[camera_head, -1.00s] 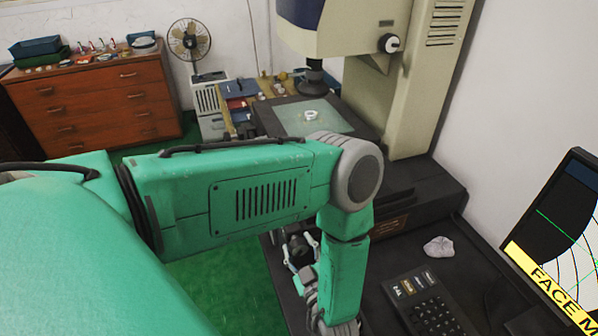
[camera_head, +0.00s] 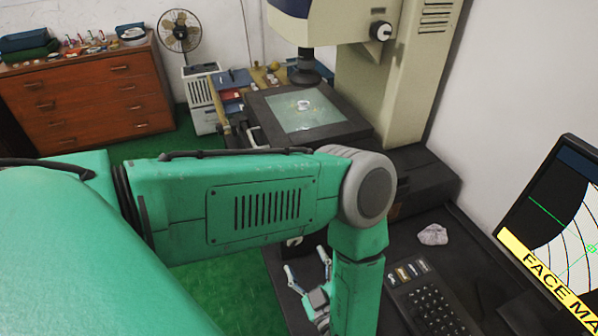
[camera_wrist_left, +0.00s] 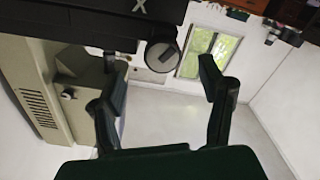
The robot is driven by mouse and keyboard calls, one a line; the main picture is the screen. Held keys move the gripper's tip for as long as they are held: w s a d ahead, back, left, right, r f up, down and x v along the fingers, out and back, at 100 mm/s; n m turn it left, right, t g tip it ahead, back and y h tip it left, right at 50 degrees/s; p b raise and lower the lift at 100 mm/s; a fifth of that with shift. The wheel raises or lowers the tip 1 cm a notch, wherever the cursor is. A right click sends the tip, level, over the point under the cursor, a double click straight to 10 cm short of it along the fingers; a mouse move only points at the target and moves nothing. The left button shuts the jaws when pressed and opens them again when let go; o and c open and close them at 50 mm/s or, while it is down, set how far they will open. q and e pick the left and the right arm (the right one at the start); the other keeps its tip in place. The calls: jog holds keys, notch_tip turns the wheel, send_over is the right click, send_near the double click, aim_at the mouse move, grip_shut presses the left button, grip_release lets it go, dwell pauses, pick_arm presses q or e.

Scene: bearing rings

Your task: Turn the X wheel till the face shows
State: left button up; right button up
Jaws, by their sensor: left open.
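The X wheel (camera_wrist_left: 162,55) is a dark round knob below a white X label in the left wrist view, beyond the fingertips. In the head view, what seems to be this knob (camera_head: 293,242) shows partly below my arm. My left gripper (camera_head: 307,260) is open and empty, its fingers apart from the knob. Its two fingers (camera_wrist_left: 158,93) also show spread in the wrist view. A small white ring (camera_head: 303,104) lies on the glass stage (camera_head: 322,123). The monitor (camera_head: 545,262) shows curved bands, green lines and a cut-off yellow banner starting "FACE MA". My right gripper is out of view.
A keypad (camera_head: 428,302) and a crumpled pale cloth (camera_head: 433,234) lie on the dark bench right of my forearm. The cream machine column (camera_head: 385,90) rises behind. A wooden drawer chest (camera_head: 85,100) and a fan (camera_head: 180,32) stand at the back left.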

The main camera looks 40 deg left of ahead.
pick_arm(q)
jog(key=v, duration=0.4)
jog(key=shift+d, duration=0.2)
jog(key=shift+a, duration=0.1)
dwell(0.5)
jog(key=shift+s, duration=0.1)
